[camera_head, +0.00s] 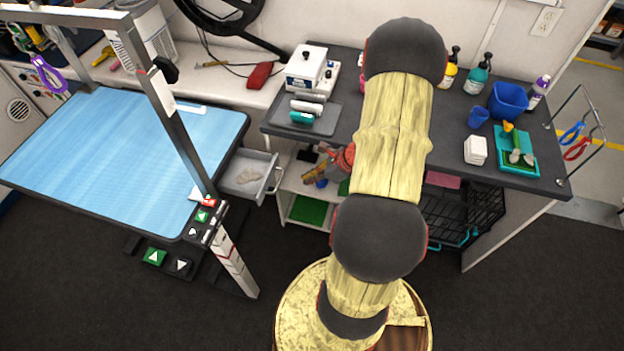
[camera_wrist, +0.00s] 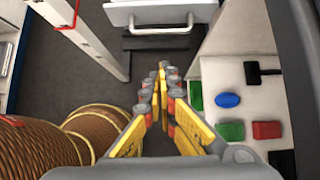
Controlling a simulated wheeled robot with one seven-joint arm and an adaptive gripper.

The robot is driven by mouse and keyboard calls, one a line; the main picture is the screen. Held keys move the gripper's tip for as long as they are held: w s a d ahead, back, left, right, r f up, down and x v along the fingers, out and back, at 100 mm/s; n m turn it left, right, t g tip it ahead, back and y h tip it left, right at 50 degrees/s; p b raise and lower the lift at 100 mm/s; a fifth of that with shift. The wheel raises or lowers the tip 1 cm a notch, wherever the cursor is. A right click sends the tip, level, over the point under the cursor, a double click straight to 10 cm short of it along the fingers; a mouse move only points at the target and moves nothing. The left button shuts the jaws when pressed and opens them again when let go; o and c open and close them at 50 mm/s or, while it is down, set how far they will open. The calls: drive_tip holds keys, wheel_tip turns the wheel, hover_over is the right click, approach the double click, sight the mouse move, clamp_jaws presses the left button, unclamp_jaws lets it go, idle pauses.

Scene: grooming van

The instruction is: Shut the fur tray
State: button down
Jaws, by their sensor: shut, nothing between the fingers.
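The fur tray (camera_head: 245,182) is a pale grey drawer pulled out between the blue table and the dark counter. Pale tufts of fur lie inside it, and a bar handle is on its front. In the wrist view the tray (camera_wrist: 125,14) shows at the top edge, with its handle facing my gripper. My gripper (camera_wrist: 162,72) has yellow fingers that meet at the tips, shut and empty. It points toward the tray's front and appears apart from the handle. In the head view my arm hides part of the gripper.
A blue grooming table (camera_head: 110,145) with a metal post (camera_head: 180,120) stands left of the tray. A white shelf unit (camera_wrist: 235,75) holding red, green and blue items is close on the right. The dark counter (camera_head: 440,135) carries bottles and clippers. Dark floor lies in front.

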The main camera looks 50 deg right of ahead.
sight(244, 176)
drive_tip(key=w+a+f+b, duration=0.2)
drive_tip(key=w+a+f, duration=0.1)
drive_tip(key=w+f, duration=0.2)
drive_tip(key=shift+w+b, duration=0.4)
drive_tip(key=shift+w, duration=0.5)
drive_tip(key=shift+w, duration=0.1)
drive_tip(key=w+a, duration=0.2)
drive_tip(key=w, duration=0.2)
drive_tip(key=w+a, duration=0.2)
drive_tip(key=w, duration=0.3)
drive_tip(key=w+a, duration=0.2)
drive_tip(key=w, duration=0.3)
drive_tip(key=shift+w+b, duration=0.15)
drive_tip(key=shift+b, duration=0.2)
drive_tip(key=shift+d, duration=0.15)
